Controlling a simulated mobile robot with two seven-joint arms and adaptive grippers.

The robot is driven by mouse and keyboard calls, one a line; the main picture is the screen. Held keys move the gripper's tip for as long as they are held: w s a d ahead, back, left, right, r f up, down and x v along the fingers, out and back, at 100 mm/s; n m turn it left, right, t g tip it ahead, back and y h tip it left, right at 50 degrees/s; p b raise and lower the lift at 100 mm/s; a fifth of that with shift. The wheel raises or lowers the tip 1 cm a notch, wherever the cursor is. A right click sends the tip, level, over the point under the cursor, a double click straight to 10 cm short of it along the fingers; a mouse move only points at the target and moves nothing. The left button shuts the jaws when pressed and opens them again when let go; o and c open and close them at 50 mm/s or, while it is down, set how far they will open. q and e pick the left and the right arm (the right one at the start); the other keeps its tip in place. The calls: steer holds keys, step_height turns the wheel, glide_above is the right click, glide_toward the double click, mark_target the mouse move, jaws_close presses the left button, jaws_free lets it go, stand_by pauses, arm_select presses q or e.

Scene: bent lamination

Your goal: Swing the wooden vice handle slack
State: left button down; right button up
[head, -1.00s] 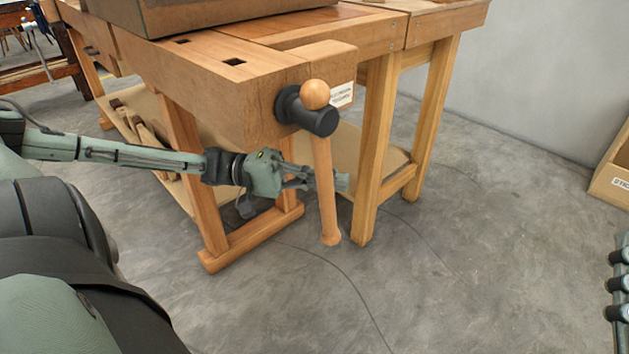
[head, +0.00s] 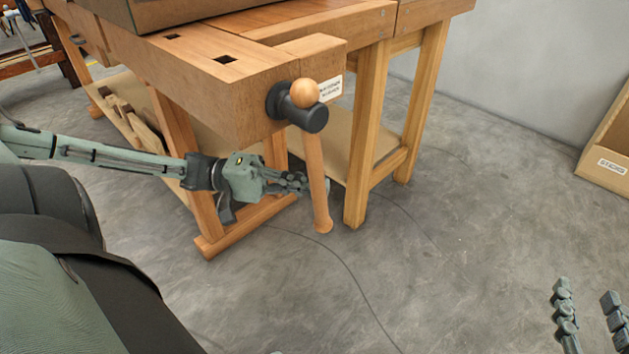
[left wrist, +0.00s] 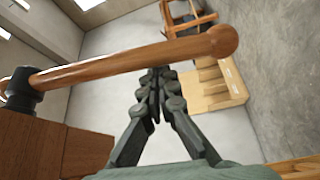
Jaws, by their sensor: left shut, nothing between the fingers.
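The wooden vice handle (head: 315,165) hangs nearly upright from the black vice hub (head: 300,107), its ball top above the hub and its lower knob near the floor. It also crosses the left wrist view (left wrist: 130,58), ending in a round knob at the upper right. My left gripper (head: 312,186) is shut and empty, at the handle's lower half. In the left wrist view its closed fingertips (left wrist: 155,78) reach the handle's edge and are partly hidden by it; contact cannot be told. My right gripper (head: 588,312) is open and empty at the lower right, away from the handle.
The wooden workbench (head: 222,95) carries the vice, with a bench leg (head: 367,140) just right of the handle. A low shelf lies behind. A labelled wooden box (head: 606,160) stands by the wall at right. The grey floor in front is clear except for a thin dark line.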

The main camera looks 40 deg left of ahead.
arm_select(q)
steer(key=s+p, duration=0.1)
steer(key=p, duration=0.1)
steer(key=s+n+p, duration=0.1)
steer(key=p, duration=0.1)
steer(key=shift+s+a+f+y, duration=0.1)
steer(key=shift+s+f+y, duration=0.1)
steer(key=shift+y, duration=0.1)
arm_select(e)
steer(key=s+d+f+g+h, duration=0.2)
steer(key=s+d+f+g, duration=0.3)
steer(key=d+f, duration=0.1)
steer(key=s+d+f+m+g+h, duration=0.1)
steer(key=s+d+f+g+h, duration=0.2)
steer(key=d+f, duration=0.4)
steer(key=shift+s+f+m+g+h, duration=0.3)
steer(key=shift+s+f+g, duration=0.35)
steer(key=shift+s+g, duration=0.25)
arm_select(q)
steer(key=shift+r, duration=0.1)
arm_select(e)
steer(key=shift+d, duration=0.1)
